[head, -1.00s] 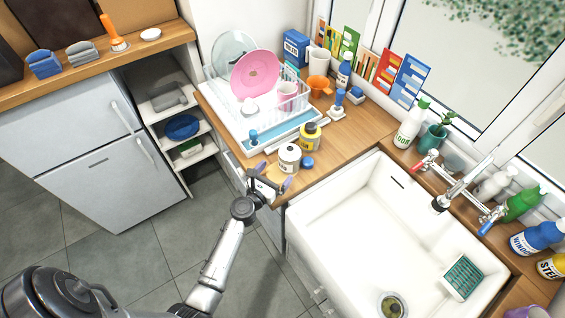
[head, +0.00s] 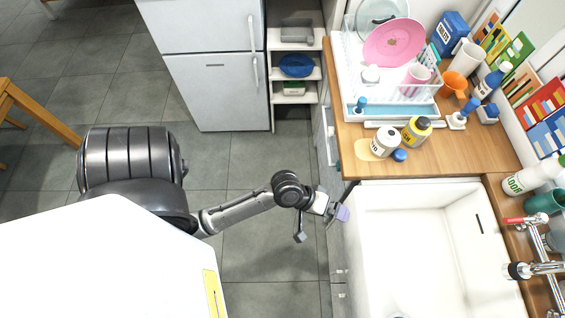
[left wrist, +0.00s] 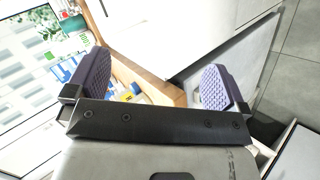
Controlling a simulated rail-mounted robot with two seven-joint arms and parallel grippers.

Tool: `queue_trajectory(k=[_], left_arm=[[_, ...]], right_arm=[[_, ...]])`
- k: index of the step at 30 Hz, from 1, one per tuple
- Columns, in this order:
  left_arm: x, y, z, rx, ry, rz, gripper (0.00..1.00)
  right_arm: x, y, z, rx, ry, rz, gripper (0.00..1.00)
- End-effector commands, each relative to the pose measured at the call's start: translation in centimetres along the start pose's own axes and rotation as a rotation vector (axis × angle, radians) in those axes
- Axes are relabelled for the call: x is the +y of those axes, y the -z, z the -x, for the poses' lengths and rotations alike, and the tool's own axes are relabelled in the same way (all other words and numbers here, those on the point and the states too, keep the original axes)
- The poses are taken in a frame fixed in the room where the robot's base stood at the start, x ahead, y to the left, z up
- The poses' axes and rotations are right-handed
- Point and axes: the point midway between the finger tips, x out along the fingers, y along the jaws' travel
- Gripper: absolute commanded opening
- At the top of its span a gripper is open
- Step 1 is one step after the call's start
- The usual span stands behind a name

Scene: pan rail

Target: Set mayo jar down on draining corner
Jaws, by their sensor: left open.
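A white jar (head: 383,141) with a white lid and dark lettering stands upright at the front left counter corner; I take it for the mayo jar, but its label is hard to read. It stands on or against a cream patch (head: 364,151), apparently the draining corner. My left gripper (head: 338,211) is open and empty, beyond the counter's front edge, below and left of the jar and apart from it. In the left wrist view its two purple-padded fingers (left wrist: 155,80) are spread, with the counter edge and small, unclear items beyond them. My right gripper is not in view.
A yellow jar (head: 416,131) and a blue lid-like item (head: 400,155) stand close beside the white jar. Behind are a dish rack (head: 392,98) with plates and a pink mug (head: 415,77). The white sink (head: 415,235) is at right.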

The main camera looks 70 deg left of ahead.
Motion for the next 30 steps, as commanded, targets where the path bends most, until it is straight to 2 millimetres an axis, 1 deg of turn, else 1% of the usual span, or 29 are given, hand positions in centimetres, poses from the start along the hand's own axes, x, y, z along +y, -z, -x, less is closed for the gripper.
queue_trajectory(k=[1,3,6,10,12,15,30], left_arm=[[-1.0,-1.9,1.4,-0.042,0.103,-0.193,1.0],[-2.4,-3.8,3.3,-0.102,0.234,-0.431,1.0],[-3.8,-5.5,6.0,-0.182,0.381,-0.688,1.0],[-4.9,-6.6,8.8,-0.264,0.506,-0.891,1.0],[-5.2,-6.9,9.7,-0.293,0.545,-0.951,1.0],[-5.4,-7.1,10.4,-0.313,0.573,-0.993,1.0],[-5.5,-7.0,10.4,-0.315,0.577,-0.999,1.0]], right_arm=[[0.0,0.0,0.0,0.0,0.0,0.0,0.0],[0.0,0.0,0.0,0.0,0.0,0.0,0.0],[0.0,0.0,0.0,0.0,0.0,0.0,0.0],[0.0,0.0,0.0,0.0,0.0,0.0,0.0],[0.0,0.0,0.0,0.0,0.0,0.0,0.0],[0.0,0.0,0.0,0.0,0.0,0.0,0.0],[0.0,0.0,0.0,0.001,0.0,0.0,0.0]])
